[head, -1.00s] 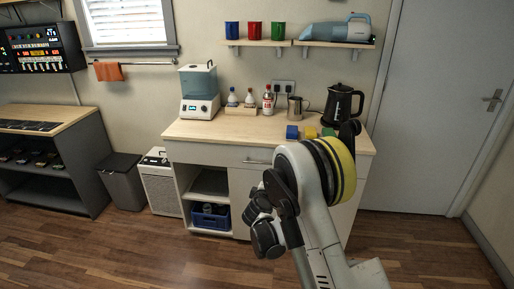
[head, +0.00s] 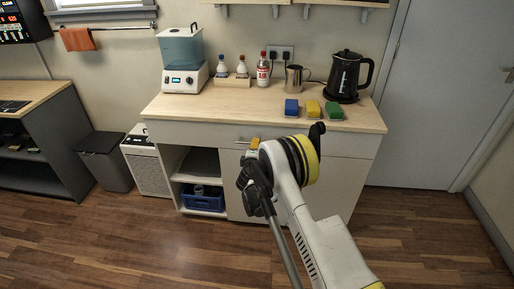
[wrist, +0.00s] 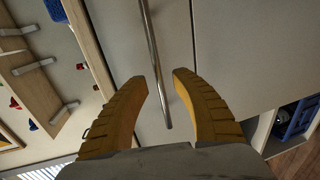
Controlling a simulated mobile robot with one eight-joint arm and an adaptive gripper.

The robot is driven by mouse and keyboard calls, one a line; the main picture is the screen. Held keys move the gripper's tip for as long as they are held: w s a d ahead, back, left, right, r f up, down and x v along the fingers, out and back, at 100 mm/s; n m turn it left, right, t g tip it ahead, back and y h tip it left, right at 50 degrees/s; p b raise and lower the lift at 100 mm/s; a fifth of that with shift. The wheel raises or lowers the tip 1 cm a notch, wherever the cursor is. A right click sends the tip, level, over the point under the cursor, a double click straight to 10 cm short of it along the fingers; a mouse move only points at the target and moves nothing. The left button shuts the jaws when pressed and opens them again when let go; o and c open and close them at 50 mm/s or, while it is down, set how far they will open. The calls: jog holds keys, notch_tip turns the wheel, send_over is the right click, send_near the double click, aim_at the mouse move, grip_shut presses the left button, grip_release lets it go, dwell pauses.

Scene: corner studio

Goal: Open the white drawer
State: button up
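The white drawer (head: 196,133) is the wide panel under the wooden worktop, and its front looks flush with the cabinet. Its metal bar handle (head: 241,140) shows just left of my gripper (head: 254,145), whose yellow-orange fingers are partly hidden by my arm. In the wrist view, the handle (wrist: 154,50) runs between the two fingertips of my gripper (wrist: 163,78). The fingers are open on either side of the bar, with visible gaps. My arm covers part of the cabinet front below the drawer.
On the worktop (head: 225,105) are a blender-like appliance (head: 183,60), bottles, a metal jug (head: 296,79), a black kettle (head: 345,75) and coloured sponges (head: 313,109). A blue crate (head: 203,200) sits in the open shelf below. Floor in front is clear.

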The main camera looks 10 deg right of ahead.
jog(key=shift+x, duration=1.15)
jog(key=shift+c, duration=0.2)
grip_shut()
